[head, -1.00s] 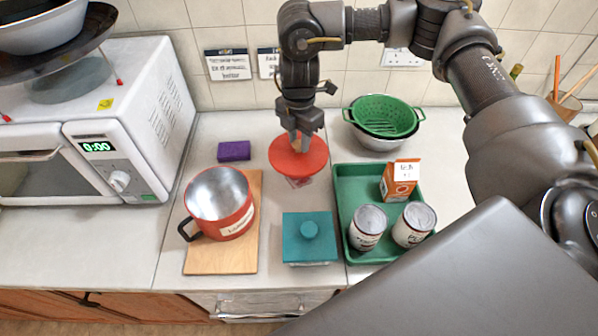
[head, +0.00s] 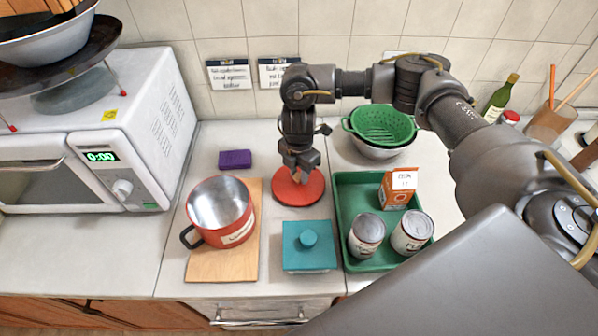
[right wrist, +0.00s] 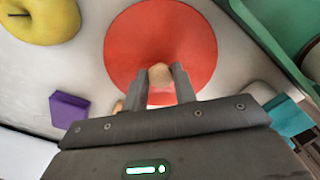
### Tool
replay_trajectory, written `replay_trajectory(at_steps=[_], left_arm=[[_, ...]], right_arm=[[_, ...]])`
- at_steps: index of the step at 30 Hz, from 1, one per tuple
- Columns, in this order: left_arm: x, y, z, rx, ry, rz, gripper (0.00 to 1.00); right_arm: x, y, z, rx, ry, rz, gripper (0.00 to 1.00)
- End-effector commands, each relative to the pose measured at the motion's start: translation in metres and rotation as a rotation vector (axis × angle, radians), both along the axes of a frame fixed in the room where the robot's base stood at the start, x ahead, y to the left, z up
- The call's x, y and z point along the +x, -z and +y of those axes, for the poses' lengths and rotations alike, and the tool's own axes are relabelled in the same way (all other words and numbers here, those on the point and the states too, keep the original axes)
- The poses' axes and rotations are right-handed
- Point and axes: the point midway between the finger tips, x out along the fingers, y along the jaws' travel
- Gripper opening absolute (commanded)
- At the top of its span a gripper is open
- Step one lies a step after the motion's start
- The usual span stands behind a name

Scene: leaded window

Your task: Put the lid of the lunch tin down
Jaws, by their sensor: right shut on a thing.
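The round red lid (head: 298,187) with a pale wooden knob (right wrist: 160,75) is in my right gripper (head: 299,176), which is shut on the knob. The lid is level, on or just above the worktop, right of the wooden board; I cannot tell whether it touches. It also fills the upper middle of the right wrist view (right wrist: 125,45). An open red tin (head: 222,212) with a black handle and a label too small to read stands on the board, empty as far as I see. My left gripper is out of view.
A teal lidded box (head: 309,258) stands just in front of the lid. A green tray (head: 350,192) with two cans and a carton is close on the right. A purple sponge (head: 235,159) lies to the left. A yellow apple (right wrist: 40,18) shows only in the right wrist view.

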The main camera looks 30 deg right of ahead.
Motion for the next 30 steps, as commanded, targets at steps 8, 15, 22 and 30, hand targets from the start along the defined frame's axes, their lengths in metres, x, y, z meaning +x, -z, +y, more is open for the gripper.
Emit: replay_trajectory(at_steps=[8,15,22,30], left_arm=[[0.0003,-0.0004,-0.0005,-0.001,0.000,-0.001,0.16],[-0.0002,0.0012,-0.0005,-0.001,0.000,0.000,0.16],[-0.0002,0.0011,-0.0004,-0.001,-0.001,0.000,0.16],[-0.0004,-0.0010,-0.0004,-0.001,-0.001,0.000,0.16]], right_arm=[[0.0003,0.0047,0.0000,-0.001,-0.001,-0.001,0.05],[0.0002,0.0083,0.0000,-0.001,-0.001,-0.001,0.33],[0.0002,0.0081,-0.0001,-0.001,-0.001,-0.001,0.49],[0.0010,0.0012,-0.0001,-0.001,-0.001,-0.003,0.49]])
